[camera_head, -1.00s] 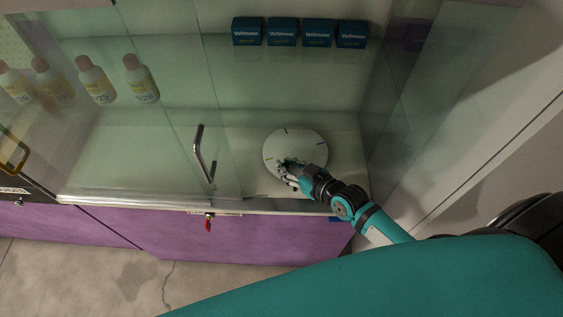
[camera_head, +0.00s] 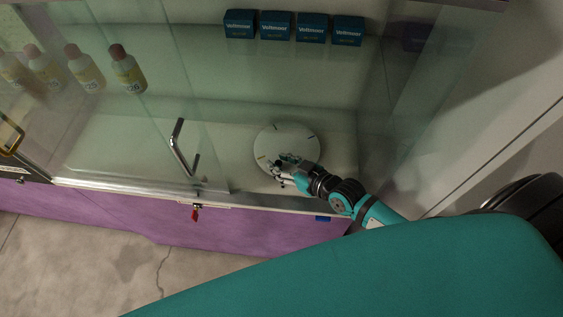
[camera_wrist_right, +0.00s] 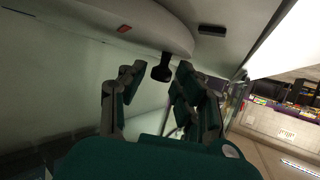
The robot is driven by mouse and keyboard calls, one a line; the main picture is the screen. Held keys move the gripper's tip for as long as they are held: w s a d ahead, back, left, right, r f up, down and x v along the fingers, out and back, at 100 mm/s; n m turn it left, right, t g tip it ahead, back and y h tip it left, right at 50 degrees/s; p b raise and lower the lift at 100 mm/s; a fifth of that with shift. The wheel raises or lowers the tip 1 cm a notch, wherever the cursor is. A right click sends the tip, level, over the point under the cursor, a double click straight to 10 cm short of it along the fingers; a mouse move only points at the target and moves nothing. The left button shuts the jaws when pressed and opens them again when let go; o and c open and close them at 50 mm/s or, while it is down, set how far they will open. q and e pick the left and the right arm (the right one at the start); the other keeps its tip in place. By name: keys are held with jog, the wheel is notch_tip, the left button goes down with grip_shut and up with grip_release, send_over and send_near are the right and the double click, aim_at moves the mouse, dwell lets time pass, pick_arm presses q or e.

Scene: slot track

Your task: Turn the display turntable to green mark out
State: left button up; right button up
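The display turntable (camera_head: 296,140) is a white round disc on the case floor, behind the glass. In the head view it has a yellow mark at its left rim and dark marks at the back and right. No green mark can be made out. My right gripper (camera_head: 279,172) is at its front edge and hides part of it. In the right wrist view the disc (camera_wrist_right: 160,22) shows a red mark on its side. A black knob (camera_wrist_right: 163,68) at its rim stands between the spread fingers of my right gripper (camera_wrist_right: 155,88). My left gripper is out of view.
A red-tagged key (camera_head: 195,213) hangs at the front ledge. Several blue boxes (camera_head: 275,26) stand on the shelf behind, and several bottles (camera_head: 128,70) stand at left. A glass side wall bounds the right.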

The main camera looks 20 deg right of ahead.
jog(key=shift+o, duration=0.6)
jog(key=v, duration=1.2)
jog(key=shift+f, duration=0.1)
